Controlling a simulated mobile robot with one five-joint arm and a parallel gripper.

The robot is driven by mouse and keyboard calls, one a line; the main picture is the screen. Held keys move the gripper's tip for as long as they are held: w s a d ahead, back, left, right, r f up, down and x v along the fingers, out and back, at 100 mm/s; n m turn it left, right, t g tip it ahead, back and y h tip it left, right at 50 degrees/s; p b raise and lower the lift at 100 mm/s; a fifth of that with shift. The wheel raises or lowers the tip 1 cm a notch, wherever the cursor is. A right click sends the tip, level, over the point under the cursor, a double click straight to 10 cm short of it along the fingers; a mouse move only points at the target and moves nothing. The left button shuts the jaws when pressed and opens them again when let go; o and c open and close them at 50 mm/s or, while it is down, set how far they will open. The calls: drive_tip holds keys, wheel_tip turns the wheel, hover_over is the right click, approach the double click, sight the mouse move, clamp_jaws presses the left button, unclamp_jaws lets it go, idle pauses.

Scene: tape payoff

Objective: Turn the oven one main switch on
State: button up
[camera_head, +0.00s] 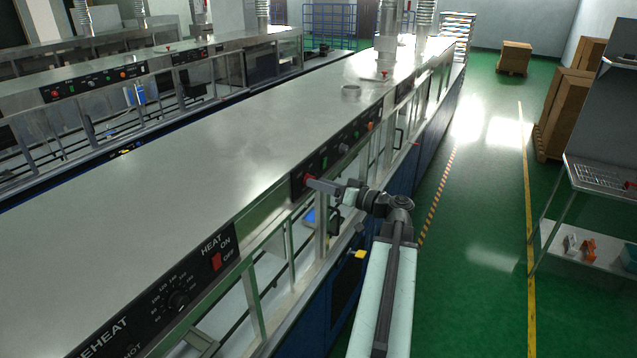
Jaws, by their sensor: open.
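The oven (150,170) is a long metal machine with black control panels along its right edge. No label reading main switch is legible. My gripper (316,184) is at the near end of this farther panel, close in front of the red control. It is open, but its jaws are small here and partly cover the panel. I cannot tell whether they touch it.
A black dial (178,301) sits left of the HEAT switch. A yellow piece (358,254) sticks out below the panels. A second machine (120,72) runs parallel at the left. The green aisle (470,240) at right is clear, bounded by a metal table (600,165) and cardboard boxes (567,105).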

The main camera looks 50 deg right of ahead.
drive_tip(key=shift+w+a, duration=0.15)
drive_tip(key=shift+w, duration=0.5)
clamp_jaws()
drive_tip(key=shift+r+m+g+y+p, duration=0.15)
drive_tip(key=shift+m+p, duration=0.3)
drive_tip(key=shift+m, duration=3.9)
drive_tip(key=shift+f+m+g+y+p, duration=0.1)
drive_tip(key=shift+m+g+y+p, duration=0.25)
drive_tip(key=shift+m, duration=4)
unclamp_jaws()
